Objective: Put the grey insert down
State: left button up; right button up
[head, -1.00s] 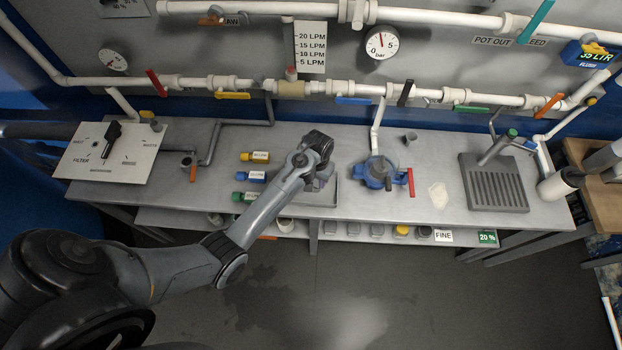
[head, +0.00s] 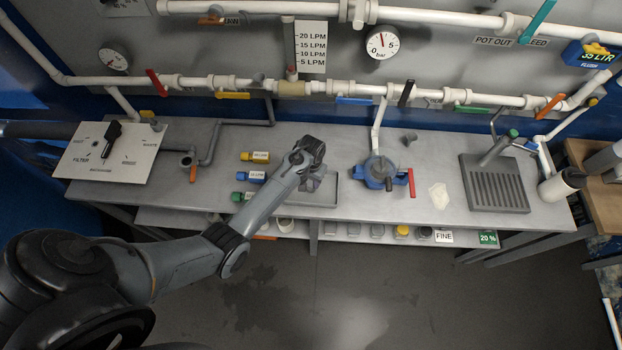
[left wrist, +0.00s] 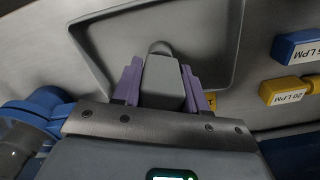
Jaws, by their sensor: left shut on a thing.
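My left gripper (head: 311,183) is over the shallow grey tray (head: 331,190) on the bench, and the arm partly hides both. In the left wrist view, the purple fingers of the gripper (left wrist: 161,88) are shut on the grey insert (left wrist: 163,80), a block with a rounded end. The insert points into the tray (left wrist: 215,20), over its bare floor. I cannot tell whether the insert touches that floor. In the head view I cannot make out the insert clearly. My right gripper is out of view.
Yellow (head: 255,156), blue (head: 251,176) and green labelled blocks lie left of the tray. A blue housing (head: 378,172) with a red handle stands to its right. Further right are a pale patch (head: 439,195) and a ribbed grey drainer (head: 497,190). Pipes run behind the bench.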

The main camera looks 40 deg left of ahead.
pick_arm(q)
jog(key=shift+f, duration=0.15)
jog(key=o, duration=1.2)
jog(key=shift+c, duration=0.2)
notch_tip(320, 180, up, 12)
jog(key=shift+p, duration=0.45)
jog(key=s+d+r+m+t, duration=0.1)
jog(key=s+d+r, duration=0.1)
jog(key=s, duration=0.6)
jog(key=s+d+r+m+t, duration=0.1)
jog(key=s+d+r+m, duration=0.1)
jog(key=s+d, duration=0.3)
jog(key=s+d+r+m+t, duration=0.1)
jog(key=s+d+r, duration=0.2)
jog(key=s, duration=0.8)
jog(key=shift+d+m+t, duration=0.3)
jog(key=shift+m, duration=0.1)
